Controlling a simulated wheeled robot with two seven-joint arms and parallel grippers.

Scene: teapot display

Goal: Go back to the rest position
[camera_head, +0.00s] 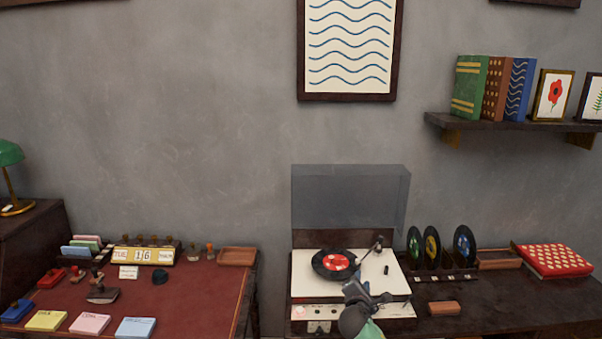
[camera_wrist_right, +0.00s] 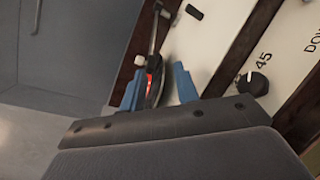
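My right gripper (camera_head: 362,288) is above the front edge of the record player (camera_head: 301,283). In the right wrist view, the blue fingers of this gripper (camera_wrist_right: 157,84) stand apart with nothing held between them. A black record with a red label (camera_head: 337,263) lies on the platter, and a sliver of the red label shows past the fingers in the right wrist view. The tonearm (camera_head: 372,251) is at the right of the record; I cannot tell whether its tip touches the record. The grey clear lid (camera_head: 349,199) stands open. My left gripper is not in view.
A rack with several records (camera_head: 432,249) and a brown block (camera_head: 444,308) are right of the player. A red patterned box (camera_head: 557,260) lies farther right. A red-topped desk (camera_head: 205,297) with stamps and note pads is at left. A wall shelf (camera_head: 510,125) holds books and frames.

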